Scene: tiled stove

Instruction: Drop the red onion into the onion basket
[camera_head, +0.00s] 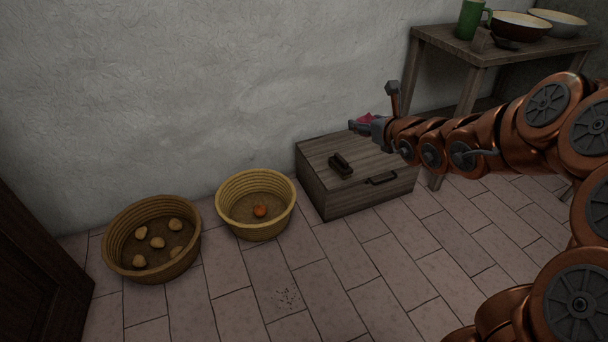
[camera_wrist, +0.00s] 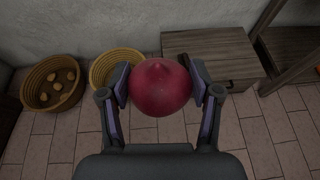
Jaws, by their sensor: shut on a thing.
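My gripper (camera_wrist: 160,88) is shut on the red onion (camera_wrist: 160,90), with one finger on each side of it. In the head view the onion (camera_head: 366,118) shows as a small red patch at the gripper, which is in front of the wall and above the wooden chest. The onion basket, a round woven basket (camera_head: 226,208) with one orange-brown onion (camera_head: 260,211) inside, stands on the floor to the left of the chest and below the gripper. In the wrist view that basket (camera_wrist: 96,75) is partly hidden behind the left finger and the onion.
A second woven basket (camera_head: 112,238) with several potatoes (camera_head: 158,242) stands further left. The wooden chest (camera_head: 345,202) carries a small dark block (camera_head: 340,165). A table (camera_head: 455,45) with a green mug (camera_head: 470,20) and bowls stands at the back right. The tiled floor in front is clear.

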